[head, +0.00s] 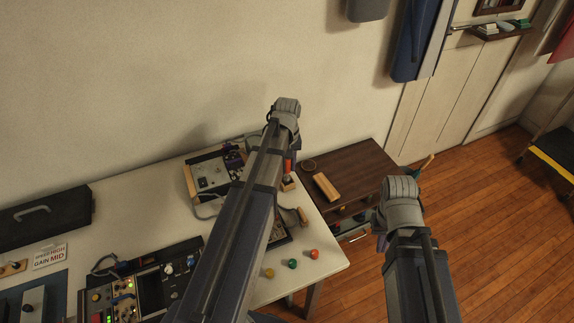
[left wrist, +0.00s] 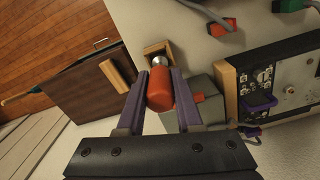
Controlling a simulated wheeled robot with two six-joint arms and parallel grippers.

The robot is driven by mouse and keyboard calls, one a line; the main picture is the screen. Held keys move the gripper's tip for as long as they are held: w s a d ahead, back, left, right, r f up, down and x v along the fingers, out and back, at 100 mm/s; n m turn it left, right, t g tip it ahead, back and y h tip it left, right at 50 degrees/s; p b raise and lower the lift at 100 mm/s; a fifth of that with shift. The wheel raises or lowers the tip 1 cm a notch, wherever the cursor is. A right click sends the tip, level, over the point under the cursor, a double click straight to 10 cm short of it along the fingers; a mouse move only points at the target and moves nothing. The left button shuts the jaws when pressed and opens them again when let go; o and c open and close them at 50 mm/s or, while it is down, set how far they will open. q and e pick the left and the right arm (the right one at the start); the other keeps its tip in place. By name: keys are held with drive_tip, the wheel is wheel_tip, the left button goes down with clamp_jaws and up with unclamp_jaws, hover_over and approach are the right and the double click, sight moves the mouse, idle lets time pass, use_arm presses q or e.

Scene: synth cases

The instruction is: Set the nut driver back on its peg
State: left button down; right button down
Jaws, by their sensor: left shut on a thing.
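The nut driver (left wrist: 160,92) has a red handle and a shiny metal end. My left gripper (left wrist: 158,78) is shut on its handle, with a purple finger on each side in the left wrist view. The metal end is at a small wooden block (left wrist: 153,47), and I cannot tell whether it touches or sits in it. In the head view, a red bit of the nut driver (head: 290,165) shows beside my left arm, above the wooden block (head: 288,184). The peg cannot be made out. My right gripper (head: 382,243) is mostly hidden behind its own wrist.
The pale bench (head: 140,190) holds a wood-sided instrument panel (head: 207,171) close to the left gripper. Red, green and yellow knobs (head: 292,264) lie near its front edge. A dark brown cabinet (head: 350,165) with a wooden block on top stands to the right. Floor beyond is open.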

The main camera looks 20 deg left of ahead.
use_arm(q)
drive_tip(key=shift+f+b, duration=0.8)
drive_tip(key=shift+f, duration=0.05)
drive_tip(key=c, duration=0.5)
unclamp_jaws()
drive_tip(key=shift+r, duration=0.1)
drive_tip(key=shift+r, duration=0.1)
wheel_tip(320, 180, up, 8)
drive_tip(key=p, duration=0.8)
drive_tip(key=shift+f, duration=0.2)
drive_tip(key=s+d+m, duration=0.5)
drive_tip(key=s+d, duration=0.2)
drive_tip(key=d, duration=0.4)
drive_tip(key=s+d+m+y, duration=0.1)
drive_tip(key=s+d+m, duration=0.4)
drive_tip(key=s+d, duration=0.3)
drive_tip(key=d, duration=0.3)
drive_tip(key=shift+s, duration=0.2)
